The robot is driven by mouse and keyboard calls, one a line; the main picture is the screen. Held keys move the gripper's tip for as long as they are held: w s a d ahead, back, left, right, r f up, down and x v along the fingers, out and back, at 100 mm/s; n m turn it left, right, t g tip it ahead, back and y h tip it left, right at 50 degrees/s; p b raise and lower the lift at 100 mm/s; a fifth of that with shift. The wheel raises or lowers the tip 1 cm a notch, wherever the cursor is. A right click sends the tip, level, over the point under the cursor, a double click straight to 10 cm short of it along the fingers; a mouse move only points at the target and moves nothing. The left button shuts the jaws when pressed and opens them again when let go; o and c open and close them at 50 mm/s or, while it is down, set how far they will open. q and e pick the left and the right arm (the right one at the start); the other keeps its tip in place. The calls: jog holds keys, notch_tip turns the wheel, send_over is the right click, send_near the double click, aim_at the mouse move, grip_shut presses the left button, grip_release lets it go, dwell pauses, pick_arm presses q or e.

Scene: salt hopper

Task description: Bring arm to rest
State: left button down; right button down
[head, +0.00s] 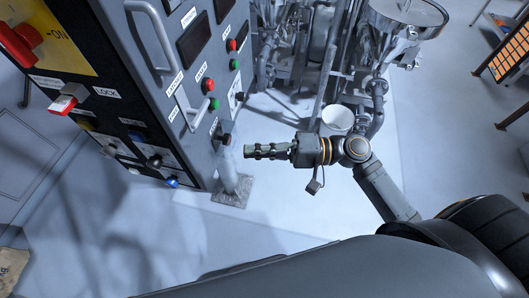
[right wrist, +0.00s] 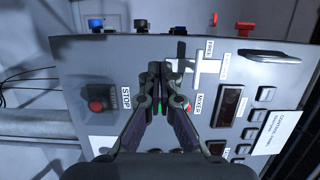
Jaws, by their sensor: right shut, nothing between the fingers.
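My right gripper (head: 262,151) reaches left from its arm in the head view, in front of the grey control cabinet's lower right edge. Its fingers are closed together and empty. The right wrist view shows the same closed fingertips (right wrist: 160,75) in front of the panel (right wrist: 130,55), over the area beside the MIXER label. Whether they touch the panel I cannot tell. My left gripper is not in view.
The control cabinet (head: 187,93) carries a large red switch (head: 20,42), red and green buttons and handles. Steel hopper machinery (head: 405,22) stands behind, with a white bucket (head: 337,121). An orange rack (head: 508,52) is at far right. Pale floor lies open below the gripper.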

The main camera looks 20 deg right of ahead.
jog(key=shift+s+d, duration=0.3)
jog(key=shift+d, duration=0.35)
jog(key=shift+d, duration=0.1)
jog(key=w+d+f+m+t+h, duration=0.2)
jog(key=w+d+f+h, duration=0.15)
jog(key=f, duration=0.45)
jog(key=w+d+f+m+t+h, duration=0.1)
jog(key=w+d+f+h, duration=0.2)
jog(key=f, duration=0.5)
jog(key=s+d+f+m+h, duration=0.1)
jog(key=d+f+h, duration=0.2)
jog(key=d+f, duration=0.5)
jog(key=d+f+h, duration=0.3)
jog(key=f, duration=0.9)
jog(key=s+d+f+n+g+h, duration=0.1)
jog(key=s+d+f+g+h, duration=0.15)
jog(key=s+f, duration=0.5)
jog(key=s+d+f+n+g+h, duration=0.1)
jog(key=s+d+f+h, duration=0.15)
jog(key=s+f, duration=0.5)
jog(key=s+a+f+n+g, duration=0.1)
jog(key=s+f+n, duration=0.1)
jog(key=s+f, duration=0.3)
jog(key=s+a+f+n+g, duration=0.2)
jog(key=s+f, duration=0.3)
jog(key=s, duration=0.6)
jog(key=shift+n+h, duration=0.45)
jog(key=shift+n, duration=0.15)
